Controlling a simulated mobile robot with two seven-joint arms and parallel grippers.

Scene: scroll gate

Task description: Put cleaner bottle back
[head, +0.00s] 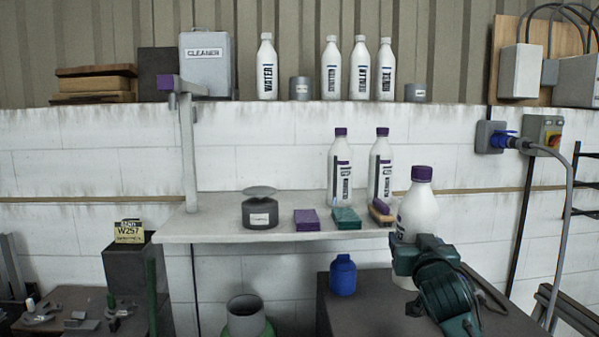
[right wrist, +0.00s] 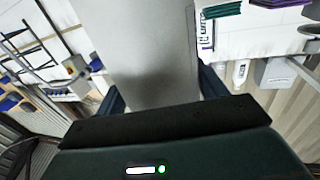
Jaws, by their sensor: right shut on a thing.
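A white cleaner bottle with a purple cap (head: 417,207) is upright in my right gripper (head: 405,262), in front of the shelf's right end in the head view. The gripper is shut on its body, whose grey surface (right wrist: 150,50) fills the space between the fingers in the right wrist view. Two similar purple-capped bottles, one (head: 341,170) and another (head: 381,170), stand side by side on the light shelf (head: 215,228). The held bottle's lower part is partly hidden by my gripper. My left gripper is not in view.
On the shelf are a dark round container (head: 260,212), a purple block (head: 306,220), a green block (head: 346,218) and a brush (head: 381,212) near the held bottle. A blue bottle (head: 343,276) stands on the dark surface below. A cable (head: 567,200) hangs at right.

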